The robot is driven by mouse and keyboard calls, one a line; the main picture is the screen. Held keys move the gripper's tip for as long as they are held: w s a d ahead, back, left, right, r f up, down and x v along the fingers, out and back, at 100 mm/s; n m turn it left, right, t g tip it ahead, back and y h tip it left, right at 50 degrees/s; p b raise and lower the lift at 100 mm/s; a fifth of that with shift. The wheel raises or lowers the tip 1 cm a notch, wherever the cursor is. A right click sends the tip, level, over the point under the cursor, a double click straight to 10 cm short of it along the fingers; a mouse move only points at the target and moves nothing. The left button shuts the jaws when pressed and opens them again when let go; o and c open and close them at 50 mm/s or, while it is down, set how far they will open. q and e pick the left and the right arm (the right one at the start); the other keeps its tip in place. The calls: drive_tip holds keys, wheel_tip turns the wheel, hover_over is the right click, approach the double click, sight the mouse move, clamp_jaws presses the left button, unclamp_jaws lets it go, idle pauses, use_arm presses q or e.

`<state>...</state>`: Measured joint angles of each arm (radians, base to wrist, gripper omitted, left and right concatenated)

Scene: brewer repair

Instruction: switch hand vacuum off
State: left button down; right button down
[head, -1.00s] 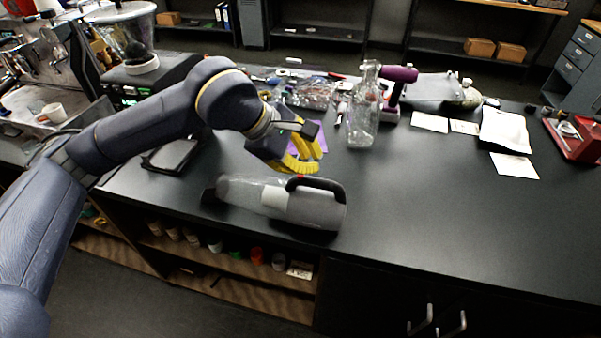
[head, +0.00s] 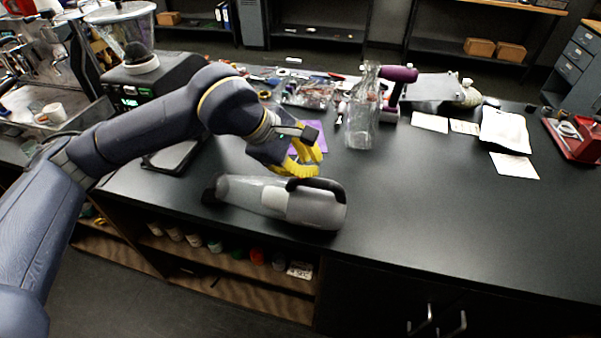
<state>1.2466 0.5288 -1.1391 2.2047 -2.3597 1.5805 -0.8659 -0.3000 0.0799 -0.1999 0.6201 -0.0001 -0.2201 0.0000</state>
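The hand vacuum (head: 318,208) lies on its side along the front of the black counter. Its clear nozzle part points left, and its grey body with a dark handle (head: 318,184) is at the right. My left gripper (head: 308,168), with yellow fingers, is just above the handle's left end, its tips at or very near it. I cannot tell whether they touch, nor how far apart the fingers are. The red switch is not visible; the fingertips are over that spot. My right gripper is not in view.
A glass bottle (head: 361,115) and a purple-topped tool (head: 398,80) stand behind the vacuum. A purple sheet (head: 313,133) lies behind the gripper. Papers (head: 504,130) and a red tool (head: 574,138) are at the right. The counter's right front is clear.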

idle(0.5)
use_arm(q)
drive_tip(key=shift+r, duration=0.45)
wheel_tip(320, 180, up, 6)
idle(0.8)
idle(0.4)
